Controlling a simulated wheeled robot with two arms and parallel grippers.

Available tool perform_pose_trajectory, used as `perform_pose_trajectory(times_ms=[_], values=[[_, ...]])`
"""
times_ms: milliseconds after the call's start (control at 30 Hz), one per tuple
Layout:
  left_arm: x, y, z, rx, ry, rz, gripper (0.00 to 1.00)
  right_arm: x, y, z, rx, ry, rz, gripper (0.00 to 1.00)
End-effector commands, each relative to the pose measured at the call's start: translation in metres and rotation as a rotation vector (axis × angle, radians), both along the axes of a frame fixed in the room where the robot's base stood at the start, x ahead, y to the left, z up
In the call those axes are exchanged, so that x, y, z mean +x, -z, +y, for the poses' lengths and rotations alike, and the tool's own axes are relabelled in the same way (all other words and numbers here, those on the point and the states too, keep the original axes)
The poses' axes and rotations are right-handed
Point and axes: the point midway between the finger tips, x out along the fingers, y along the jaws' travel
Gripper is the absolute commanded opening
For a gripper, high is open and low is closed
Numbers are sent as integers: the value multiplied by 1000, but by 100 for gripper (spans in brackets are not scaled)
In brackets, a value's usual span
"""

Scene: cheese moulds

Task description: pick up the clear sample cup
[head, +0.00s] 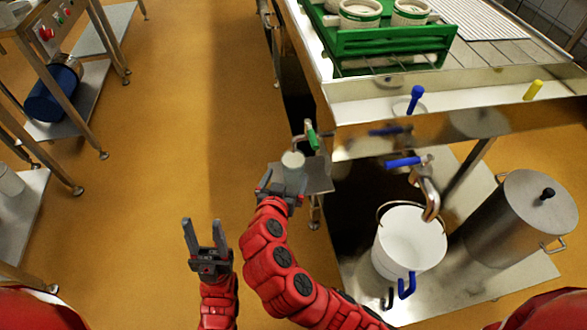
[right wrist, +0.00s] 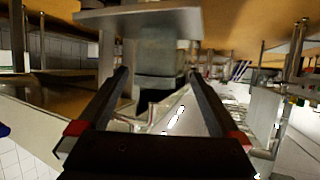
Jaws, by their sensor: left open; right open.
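The clear sample cup (head: 293,161) stands upright on a small metal shelf (head: 318,176) under a tap with a green handle (head: 312,136). Its rim looks pale from above. My right gripper (head: 284,181) is open at the near side of the cup, and its fingers partly hide the cup's lower part. In the right wrist view, which is upside down, the cup (right wrist: 160,60) shows between and beyond the open fingers (right wrist: 157,76). I cannot tell whether the fingers touch it. My left gripper (head: 203,229) is open and empty over the floor, to the left.
A steel table (head: 350,103) with a green crate (head: 395,42) of moulds stands to the right. Below it, a white bucket (head: 410,235) and a lidded steel can (head: 525,215) sit on a low shelf.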

Motion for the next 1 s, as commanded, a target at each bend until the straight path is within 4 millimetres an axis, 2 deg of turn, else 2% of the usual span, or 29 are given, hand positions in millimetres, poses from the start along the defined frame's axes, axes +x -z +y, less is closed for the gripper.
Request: perform_pose_trajectory(times_ms=[100,200,467,700,800,1000], values=[[0,0,0,0,0,0,50,23,10,-6,-2,5,1,100],[0,0,0,0,0,0,50,35,15,-8,-4,3,1,100],[0,0,0,0,0,0,50,50,21,-13,-3,2,1,100],[0,0,0,0,0,0,50,82,33,-23,-4,1,0,100],[0,0,0,0,0,0,50,88,36,-24,-4,-2,0,100],[0,0,0,0,0,0,50,88,36,-24,-3,-2,1,98]])
